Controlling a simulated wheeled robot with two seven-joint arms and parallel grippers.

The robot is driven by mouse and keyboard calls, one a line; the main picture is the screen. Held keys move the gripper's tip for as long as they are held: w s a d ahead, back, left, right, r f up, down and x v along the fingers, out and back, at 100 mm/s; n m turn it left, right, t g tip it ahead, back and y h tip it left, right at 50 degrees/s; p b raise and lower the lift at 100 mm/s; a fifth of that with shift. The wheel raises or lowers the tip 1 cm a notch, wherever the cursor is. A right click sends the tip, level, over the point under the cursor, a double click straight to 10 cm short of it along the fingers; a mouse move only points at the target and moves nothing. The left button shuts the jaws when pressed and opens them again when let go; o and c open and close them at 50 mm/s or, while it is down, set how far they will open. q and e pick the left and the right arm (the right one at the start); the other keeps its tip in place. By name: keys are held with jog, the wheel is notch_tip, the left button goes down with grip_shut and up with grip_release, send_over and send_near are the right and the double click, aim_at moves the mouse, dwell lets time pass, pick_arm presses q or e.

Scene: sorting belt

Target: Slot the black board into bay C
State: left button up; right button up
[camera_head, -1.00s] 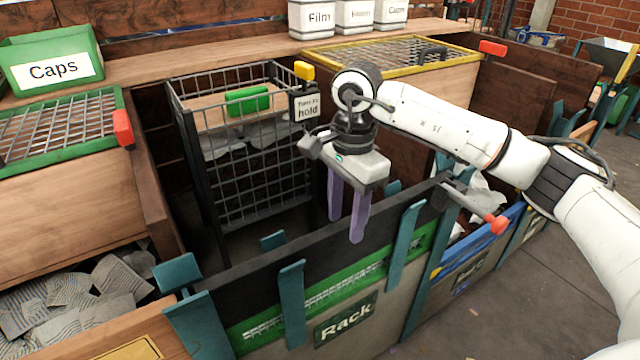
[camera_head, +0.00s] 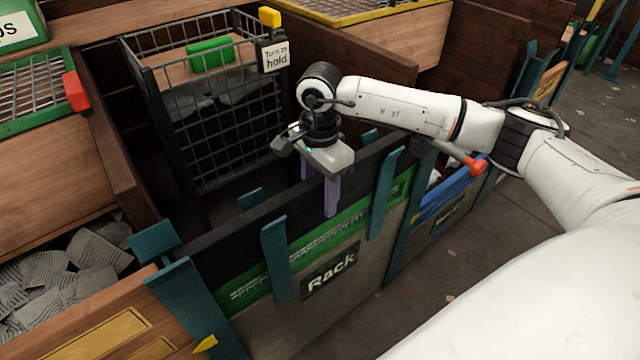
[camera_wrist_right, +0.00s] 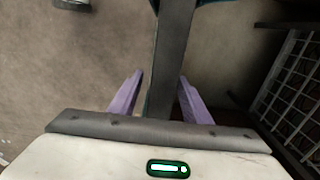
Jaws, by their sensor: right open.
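The black board (camera_head: 226,252) stands on edge along the front of the caged bay, above a green strip and a grey panel marked "Rack" (camera_head: 330,272). Teal brackets (camera_head: 274,258) hold along its front. My right gripper (camera_head: 319,190) is open at the board's top edge, one purple finger in front and the other behind. In the right wrist view the board (camera_wrist_right: 172,55) runs as a dark bar between the two spread fingers (camera_wrist_right: 160,84). I cannot tell whether they touch it. No bay C label is readable. My left gripper is not in view.
A wire cage (camera_head: 215,120) with a green handle and a "Turn to hold" tag stands behind the board. A bin of grey scraps (camera_head: 60,270) lies at left. A red-ended lever (camera_head: 474,166) is right of the gripper. The floor at right is mostly clear.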

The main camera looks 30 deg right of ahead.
jog(key=shift+c, duration=0.5)
grip_shut()
dwell(0.9)
jog(key=c, duration=0.8)
grip_release()
grip_shut()
